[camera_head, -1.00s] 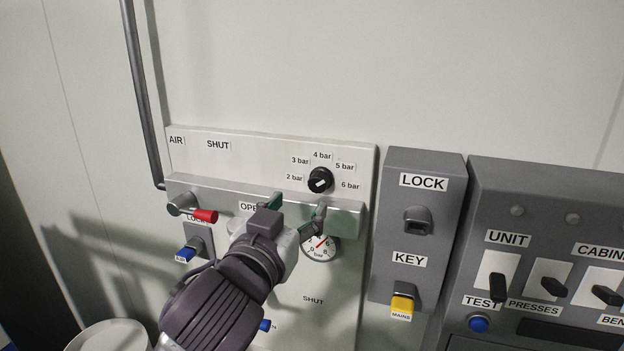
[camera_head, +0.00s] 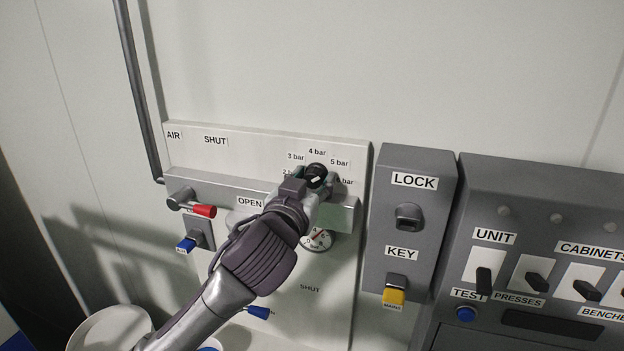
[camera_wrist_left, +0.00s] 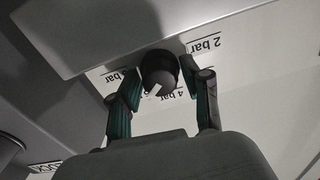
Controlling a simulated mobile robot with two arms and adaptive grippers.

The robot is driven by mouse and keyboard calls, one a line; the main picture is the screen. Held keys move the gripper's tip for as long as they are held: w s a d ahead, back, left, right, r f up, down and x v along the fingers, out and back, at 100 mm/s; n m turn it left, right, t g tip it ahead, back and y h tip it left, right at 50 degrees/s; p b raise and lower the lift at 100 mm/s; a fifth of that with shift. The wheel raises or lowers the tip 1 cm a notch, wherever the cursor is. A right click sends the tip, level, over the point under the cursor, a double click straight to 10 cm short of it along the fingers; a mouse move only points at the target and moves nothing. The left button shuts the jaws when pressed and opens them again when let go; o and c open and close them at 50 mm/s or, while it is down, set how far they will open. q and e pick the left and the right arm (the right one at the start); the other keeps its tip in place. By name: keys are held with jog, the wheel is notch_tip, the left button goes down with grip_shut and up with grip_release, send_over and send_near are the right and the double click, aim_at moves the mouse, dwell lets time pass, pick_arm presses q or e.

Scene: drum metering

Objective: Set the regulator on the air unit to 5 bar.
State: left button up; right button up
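The regulator knob (camera_head: 316,175) is a black round dial with a white pointer mark, on the upper right of the white air unit panel (camera_head: 270,150). Labels from 2 bar to 6 bar ring it; the 2 bar and 6 bar ones are partly covered. My left gripper (camera_head: 317,183) is at the knob, with its fingers apart on either side. In the left wrist view the knob (camera_wrist_left: 160,75) sits between the two green-padded fingertips (camera_wrist_left: 158,88), with a gap visible on the right. My right gripper is not in view.
A grey lock and key box (camera_head: 408,225) stands to the right, then a switch panel (camera_head: 540,240). A ledge runs below the knob.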

pick_arm(q)
jog(key=shift+s, duration=0.1)
jog(key=c, duration=0.7)
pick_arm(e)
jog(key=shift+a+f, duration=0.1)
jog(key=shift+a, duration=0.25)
pick_arm(q)
jog(key=shift+n, duration=0.3)
jog(key=shift+r, duration=0.1)
jog(key=o, duration=1.1)
jog(key=v, duration=1.1)
jog(key=shift+s+a, duration=0.15)
jog(key=shift+s, duration=0.15)
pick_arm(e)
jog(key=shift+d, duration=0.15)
